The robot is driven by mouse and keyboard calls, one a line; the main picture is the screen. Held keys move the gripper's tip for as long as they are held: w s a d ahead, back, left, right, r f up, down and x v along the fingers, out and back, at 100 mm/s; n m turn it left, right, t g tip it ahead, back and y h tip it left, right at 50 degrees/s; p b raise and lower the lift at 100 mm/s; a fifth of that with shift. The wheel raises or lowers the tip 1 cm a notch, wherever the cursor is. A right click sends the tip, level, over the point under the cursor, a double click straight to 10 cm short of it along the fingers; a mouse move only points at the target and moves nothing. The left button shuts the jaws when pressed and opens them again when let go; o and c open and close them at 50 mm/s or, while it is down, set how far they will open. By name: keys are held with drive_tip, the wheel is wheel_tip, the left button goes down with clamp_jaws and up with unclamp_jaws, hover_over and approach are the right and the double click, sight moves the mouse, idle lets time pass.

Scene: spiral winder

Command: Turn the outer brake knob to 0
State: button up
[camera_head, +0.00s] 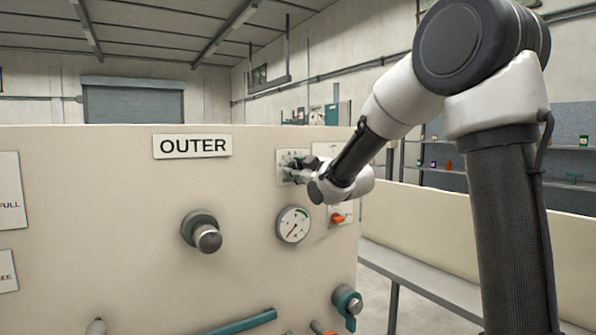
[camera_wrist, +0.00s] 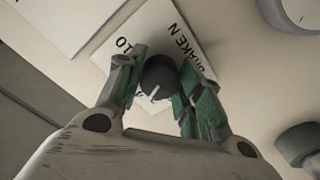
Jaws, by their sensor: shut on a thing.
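The brake knob (camera_wrist: 158,75) is a small round dark knob with a white pointer line, on a white plate (camera_wrist: 157,22) lettered "BRAKE N". The plate looks tilted in the wrist view, and the pointer line runs toward the bottom of that picture. Some of the scale is hidden by the fingers. My gripper (camera_wrist: 160,88) has one green-padded finger on each side of the knob and is shut on it. In the head view my gripper (camera_head: 299,166) is against the plate (camera_head: 281,170), right of the "OUTER" sign (camera_head: 193,146), and the knob is hidden there.
Below the plate are a round gauge (camera_head: 293,224) and an orange switch (camera_head: 338,217). A large grey knob (camera_head: 203,232) sticks out to the left. A teal-handled valve (camera_head: 348,301) is lower right. Right of the panel is a low bench (camera_head: 430,284).

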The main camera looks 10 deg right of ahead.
drive_tip(key=n, duration=1)
drive_tip(key=shift+n, duration=0.3)
idle(0.4)
drive_tip(key=o, duration=1)
drive_tip(key=shift+o, duration=0.2)
drive_tip(key=shift+s, duration=0.1)
drive_tip(key=v, duration=1.2)
